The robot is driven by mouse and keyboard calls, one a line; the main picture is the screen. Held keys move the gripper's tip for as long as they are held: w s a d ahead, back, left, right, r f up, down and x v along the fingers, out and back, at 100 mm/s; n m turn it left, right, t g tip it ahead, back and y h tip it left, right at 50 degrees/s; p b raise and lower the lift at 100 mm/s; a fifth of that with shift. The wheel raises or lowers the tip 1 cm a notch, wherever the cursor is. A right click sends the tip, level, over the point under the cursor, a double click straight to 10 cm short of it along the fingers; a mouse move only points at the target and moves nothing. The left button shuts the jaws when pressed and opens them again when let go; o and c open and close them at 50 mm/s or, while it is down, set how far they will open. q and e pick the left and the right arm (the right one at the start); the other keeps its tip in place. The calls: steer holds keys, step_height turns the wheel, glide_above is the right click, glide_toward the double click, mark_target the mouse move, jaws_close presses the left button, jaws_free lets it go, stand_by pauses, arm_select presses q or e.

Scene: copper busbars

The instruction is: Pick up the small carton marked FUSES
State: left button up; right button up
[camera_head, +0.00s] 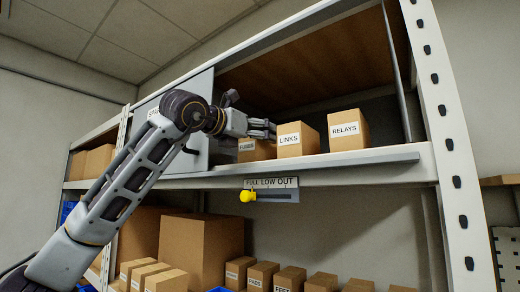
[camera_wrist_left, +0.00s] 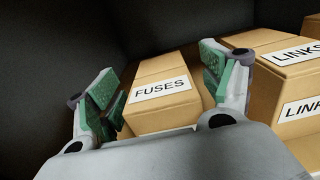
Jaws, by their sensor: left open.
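The small carton marked FUSES (camera_head: 262,152) stands on the upper shelf, left of the carton marked LINKS. It is partly hidden behind my left gripper in the head view. My left gripper (camera_head: 268,130) is open at the carton's top. In the left wrist view the FUSES carton (camera_wrist_left: 160,98) shows between the two green-padded fingers of my left gripper (camera_wrist_left: 163,88), one on each side. I cannot tell whether the pads touch it. My right gripper is not in view.
The LINKS carton (camera_head: 298,140) is close on the right, beside the right finger. The RELAYS carton (camera_head: 348,130) stands farther right. The shelf's front lip (camera_head: 390,157) runs below. A grey panel (camera_head: 197,150) borders the opening on the left. More cartons sit on the lower shelf.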

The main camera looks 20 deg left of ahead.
arm_select(q)
steer(key=shift+p+x, duration=0.35)
steer(key=shift+x, duration=0.8)
steer(key=shift+s, duration=0.1)
steer(key=c, duration=1.1)
steer(key=shift+a+r, duration=0.15)
steer(key=shift+r, duration=0.05)
